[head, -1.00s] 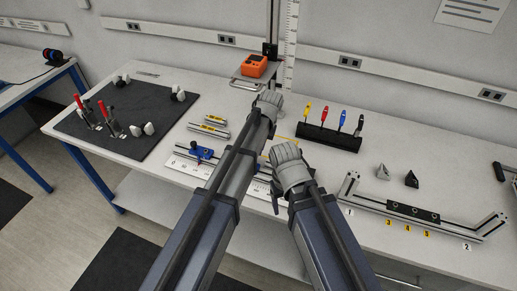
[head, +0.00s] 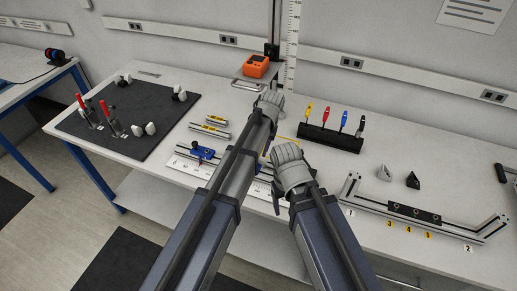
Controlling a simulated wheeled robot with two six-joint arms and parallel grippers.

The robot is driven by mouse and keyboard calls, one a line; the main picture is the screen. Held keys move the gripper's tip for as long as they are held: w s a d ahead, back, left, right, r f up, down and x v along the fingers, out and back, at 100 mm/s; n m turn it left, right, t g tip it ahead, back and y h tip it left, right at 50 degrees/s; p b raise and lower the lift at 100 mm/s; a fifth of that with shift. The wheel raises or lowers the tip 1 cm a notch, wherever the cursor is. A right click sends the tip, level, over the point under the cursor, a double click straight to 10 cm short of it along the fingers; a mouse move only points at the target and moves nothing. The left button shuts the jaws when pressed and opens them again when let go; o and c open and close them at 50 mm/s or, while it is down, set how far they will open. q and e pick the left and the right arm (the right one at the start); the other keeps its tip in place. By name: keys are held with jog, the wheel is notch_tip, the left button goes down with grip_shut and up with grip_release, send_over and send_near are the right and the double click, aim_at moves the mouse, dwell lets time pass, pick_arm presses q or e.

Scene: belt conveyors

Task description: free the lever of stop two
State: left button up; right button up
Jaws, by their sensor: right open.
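Two red-handled levers stand on a dark mat (head: 150,108) at the left: one farther back (head: 83,103) and one nearer (head: 105,110). A blue slider (head: 203,153) with a dark knob sits on a ruled rail left of my arms. I cannot tell which part is stop two; a "2" label (head: 468,249) lies by the right end of a metal rail frame (head: 370,202). My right gripper (head: 277,199) is over the table's middle, open and empty, its fingers mostly hidden. My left gripper (head: 268,103) is farther back; its fingers are hidden. Both are apart from the levers.
An orange box (head: 256,66) sits on a small stand at the back. A black holder (head: 330,138) carries several coloured tools. Black and white knobs (head: 151,128) stand on the mat. Two small blocks (head: 413,180) stand behind the rail frame.

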pick_arm(q)
jog(key=shift+r, duration=0.2)
pick_arm(e)
jog(key=shift+r, duration=0.15)
pick_arm(q)
notch_tip(320, 180, up, 7)
jog(key=d+p, duration=0.1)
jog(key=p, duration=0.6)
jog(key=shift+d+r+p, duration=0.15)
jog(key=shift+d+p, duration=0.1)
jog(key=shift+p, duration=0.05)
pick_arm(e)
notch_tip(320, 180, up, 7)
jog(key=shift+r, duration=0.15)
pick_arm(q)
jog(key=shift+s, duration=0.2)
